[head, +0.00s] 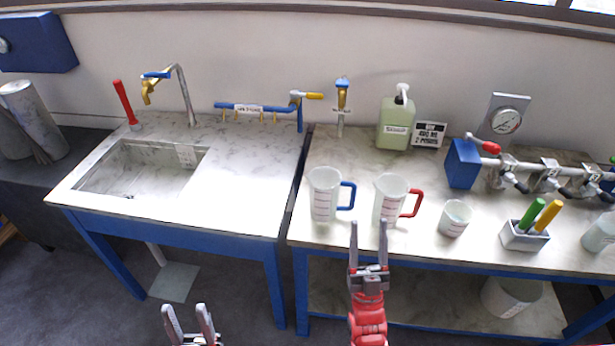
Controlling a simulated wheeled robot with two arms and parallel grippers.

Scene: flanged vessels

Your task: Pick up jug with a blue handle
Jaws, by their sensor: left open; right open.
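The jug with a blue handle (323,196) stands upright near the front left of the right-hand bench. It is whitish and clear with red markings, and its handle points right. A similar jug with a red handle (388,200) stands just to its right. My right gripper (368,228) is open and empty, pointing up in the picture at the bench's front edge. It is below and between the two jugs and appears apart from both. My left gripper (188,312) is open and empty, low in the picture in front of the sink bench.
A small beaker (455,218) and a white holder (524,236) with green and yellow handles stand right of the jugs. A soap bottle (395,124) stands behind. The sink bench (240,190) is left across a narrow gap. Bench space behind the jugs is clear.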

